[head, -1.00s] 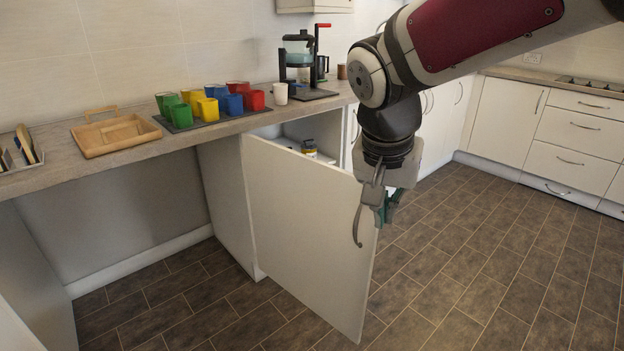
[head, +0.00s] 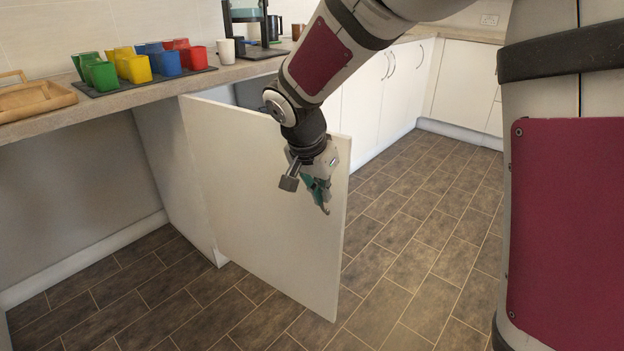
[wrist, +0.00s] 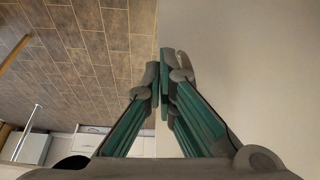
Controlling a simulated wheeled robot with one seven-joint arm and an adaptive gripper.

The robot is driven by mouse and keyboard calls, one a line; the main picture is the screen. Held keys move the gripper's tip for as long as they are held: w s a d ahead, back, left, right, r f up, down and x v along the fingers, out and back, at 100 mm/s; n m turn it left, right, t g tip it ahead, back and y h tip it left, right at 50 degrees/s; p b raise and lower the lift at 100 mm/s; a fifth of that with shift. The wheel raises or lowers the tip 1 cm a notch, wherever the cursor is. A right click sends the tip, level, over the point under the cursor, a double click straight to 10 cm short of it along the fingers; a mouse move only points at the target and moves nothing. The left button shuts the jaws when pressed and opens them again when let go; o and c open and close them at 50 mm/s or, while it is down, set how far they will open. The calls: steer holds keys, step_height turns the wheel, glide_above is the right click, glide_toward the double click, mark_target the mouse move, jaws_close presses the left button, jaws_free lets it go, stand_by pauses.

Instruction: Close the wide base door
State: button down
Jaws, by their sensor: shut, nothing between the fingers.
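The wide base door (head: 255,195) is a plain white panel standing open, swung out from the cabinet under the counter. In the wrist view its pale face (wrist: 240,70) fills the right side. My gripper (head: 325,205) is in front of the door near its free edge, with its fingers pointing down and to the right. In the wrist view the green-padded fingers (wrist: 160,75) are together with nothing between them, at the line where the door meets the floor view. I cannot tell whether they touch the door. The door's handle is hidden.
Coloured cups (head: 140,66) on a dark tray, a wooden tray (head: 35,98) and a coffee maker (head: 250,25) stand on the counter (head: 110,110). White cabinets (head: 385,85) line the back. The tiled floor (head: 410,235) right of the door is clear.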

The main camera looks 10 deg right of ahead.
mark_target(336, 192)
steer(key=shift+w+d+f+b, duration=0.8)
steer(key=shift+w+d+f, duration=0.95)
steer(key=shift+d, duration=0.2)
steer(key=shift+w+d, duration=0.1)
